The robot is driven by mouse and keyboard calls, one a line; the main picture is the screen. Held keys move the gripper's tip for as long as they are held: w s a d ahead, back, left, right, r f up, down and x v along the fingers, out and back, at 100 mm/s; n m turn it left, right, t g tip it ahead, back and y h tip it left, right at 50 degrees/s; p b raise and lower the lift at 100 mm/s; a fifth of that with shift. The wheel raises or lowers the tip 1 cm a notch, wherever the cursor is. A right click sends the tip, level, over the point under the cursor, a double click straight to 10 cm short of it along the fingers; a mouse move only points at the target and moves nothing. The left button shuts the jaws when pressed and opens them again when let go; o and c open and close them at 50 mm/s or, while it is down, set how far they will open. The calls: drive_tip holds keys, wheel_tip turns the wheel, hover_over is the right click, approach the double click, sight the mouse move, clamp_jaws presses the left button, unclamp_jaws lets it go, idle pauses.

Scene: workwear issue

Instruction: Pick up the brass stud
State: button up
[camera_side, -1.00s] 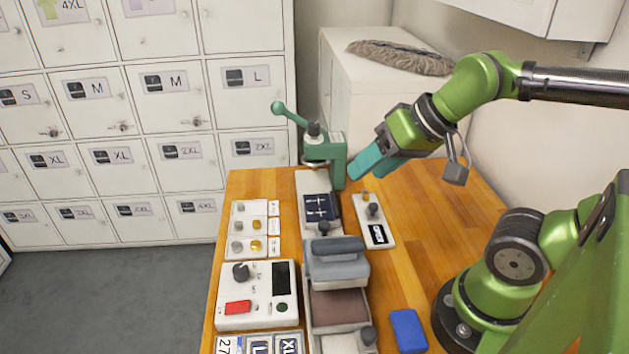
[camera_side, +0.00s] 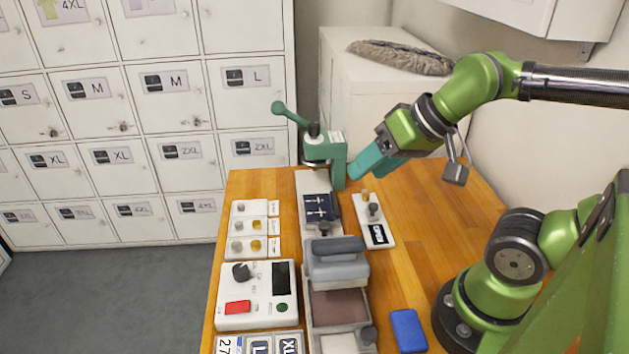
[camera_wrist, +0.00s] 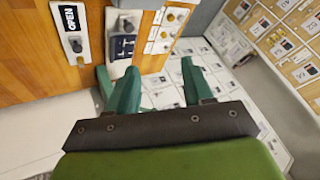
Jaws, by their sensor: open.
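Brass-coloured studs (camera_side: 256,226) sit in the white sorting tray (camera_side: 249,213) at the left of the bench, beside grey studs. Another small brass-coloured piece (camera_side: 366,196) stands at the far end of the white OPEN plate (camera_side: 384,239); it also shows in the wrist view (camera_wrist: 77,59). I cannot tell which is the brass stud meant. My gripper (camera_side: 358,171) hangs above the back of the bench, to the right of the green hand press. In the wrist view its two teal fingers (camera_wrist: 158,68) are apart, with nothing between them.
The green hand press (camera_side: 326,149) with a raised lever stands close to my fingers. A grey-handled heat press (camera_side: 337,262), a control box (camera_side: 257,294) and a blue block (camera_side: 408,331) occupy the front. Bare wood lies right of the OPEN plate. White lockers (camera_side: 150,150) stand behind.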

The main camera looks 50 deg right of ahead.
drive_tip(key=m+g+h, duration=0.2)
drive_tip(key=m+g, duration=0.5)
hover_over(366, 194)
drive_tip(key=f, duration=1.8)
drive_tip(key=shift+w, duration=0.25)
drive_tip(key=f, duration=0.5)
drive_tip(key=shift+s, duration=0.3)
clamp_jaws()
